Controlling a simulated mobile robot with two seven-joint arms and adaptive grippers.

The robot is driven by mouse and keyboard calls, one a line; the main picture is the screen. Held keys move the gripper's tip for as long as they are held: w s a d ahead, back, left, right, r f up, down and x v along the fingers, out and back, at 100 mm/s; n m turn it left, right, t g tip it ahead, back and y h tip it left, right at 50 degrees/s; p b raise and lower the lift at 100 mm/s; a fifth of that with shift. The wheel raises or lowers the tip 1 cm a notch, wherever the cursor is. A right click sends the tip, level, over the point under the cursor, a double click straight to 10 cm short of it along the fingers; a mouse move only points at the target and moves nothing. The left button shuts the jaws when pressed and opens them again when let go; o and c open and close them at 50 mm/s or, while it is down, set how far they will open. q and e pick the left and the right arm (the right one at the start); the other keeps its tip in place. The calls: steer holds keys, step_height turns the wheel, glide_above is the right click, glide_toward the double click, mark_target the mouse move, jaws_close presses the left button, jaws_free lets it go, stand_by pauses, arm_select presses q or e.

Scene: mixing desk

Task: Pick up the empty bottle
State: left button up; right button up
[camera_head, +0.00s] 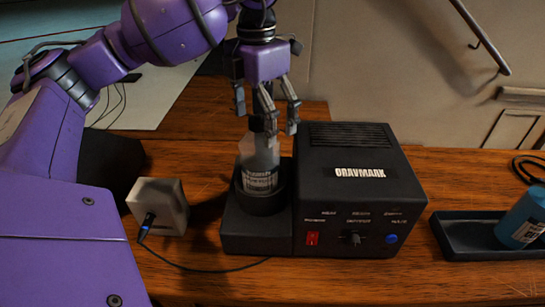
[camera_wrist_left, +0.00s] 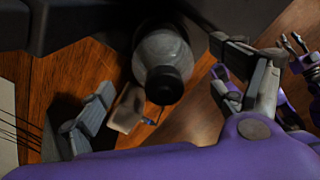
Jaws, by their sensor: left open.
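The bottle (camera_head: 260,160) is clear and greyish with a printed label and a dark cap. It stands upright in the round black holder of the mixing machine (camera_head: 362,195). My left gripper (camera_head: 268,122) is open and points down at the bottle's top, its fingers partly hiding the cap and neck. In the left wrist view the bottle (camera_wrist_left: 165,58) shows between the spread fingers, with gaps on both sides. Purple and grey parts with small claws (camera_wrist_left: 297,52) at that view's right edge look like my right gripper; its opening is unclear.
A small pale box (camera_head: 158,206) with a blue-lit plug and cable stands left of the machine. A black tray (camera_head: 465,238) at the right holds a blue labelled container (camera_head: 522,220). The machine's black box rises close to the bottle's right.

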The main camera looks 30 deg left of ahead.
mark_target(259, 150)
arm_select(q)
steer(key=f, duration=0.2)
steer(key=shift+s+f, duration=0.35)
steer(key=shift+s, duration=0.05)
step_height(259, 150, down, 4)
steer(key=shift+r+p, duration=0.15)
steer(key=shift+p, duration=0.25)
steer(key=shift+w+f, duration=0.1)
steer(key=shift+f, duration=0.4)
steer(key=c, duration=1.6)
arm_select(e)
steer(key=shift+s+d, duration=0.2)
steer(key=shift+s, duration=1)
